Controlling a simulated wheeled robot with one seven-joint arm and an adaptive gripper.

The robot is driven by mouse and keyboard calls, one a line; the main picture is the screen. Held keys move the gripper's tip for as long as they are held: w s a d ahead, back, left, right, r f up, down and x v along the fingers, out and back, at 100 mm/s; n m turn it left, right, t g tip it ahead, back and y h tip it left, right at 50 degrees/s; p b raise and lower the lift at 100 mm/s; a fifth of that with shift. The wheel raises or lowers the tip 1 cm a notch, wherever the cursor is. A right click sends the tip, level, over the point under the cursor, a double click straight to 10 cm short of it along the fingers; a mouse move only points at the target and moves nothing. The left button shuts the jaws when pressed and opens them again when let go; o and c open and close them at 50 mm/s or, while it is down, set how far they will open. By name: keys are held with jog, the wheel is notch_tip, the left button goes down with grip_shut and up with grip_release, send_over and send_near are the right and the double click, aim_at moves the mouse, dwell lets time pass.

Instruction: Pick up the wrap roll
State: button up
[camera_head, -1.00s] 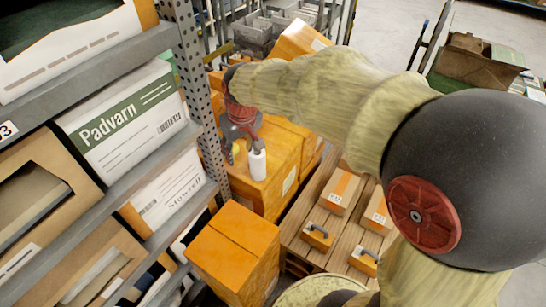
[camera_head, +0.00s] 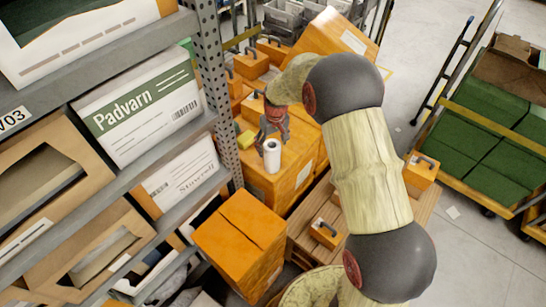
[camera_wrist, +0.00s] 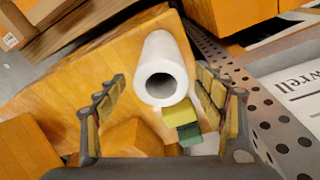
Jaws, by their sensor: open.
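The wrap roll (camera_head: 272,155) is a white cylinder with a hollow core, standing upright on an orange box (camera_head: 285,180) beside the rack. It also shows in the wrist view (camera_wrist: 161,70), end-on and between the spread fingers. My gripper (camera_head: 272,132) is close to the roll, just behind it in the head view. In the wrist view my gripper (camera_wrist: 165,100) is open, with a finger on each side of the roll and a gap to both. Nothing is held.
A yellow and green block (camera_wrist: 182,120) lies close beside the roll. A perforated rack post (camera_head: 215,90) and shelves with cartons stand at the left. Another orange box (camera_head: 240,235) stands in front. A cart with green boxes (camera_head: 490,130) is at the right.

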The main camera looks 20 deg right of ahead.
jog(key=f, duration=0.2)
jog(key=f+b, duration=0.1)
jog(key=f, duration=0.1)
jog(key=shift+w+a+f, duration=0.1)
jog(key=shift+w+f, duration=0.1)
jog(key=shift+f, duration=0.15)
jog(key=shift+c, duration=0.6)
jog(key=shift+r, duration=0.1)
jog(key=c, duration=1.4)
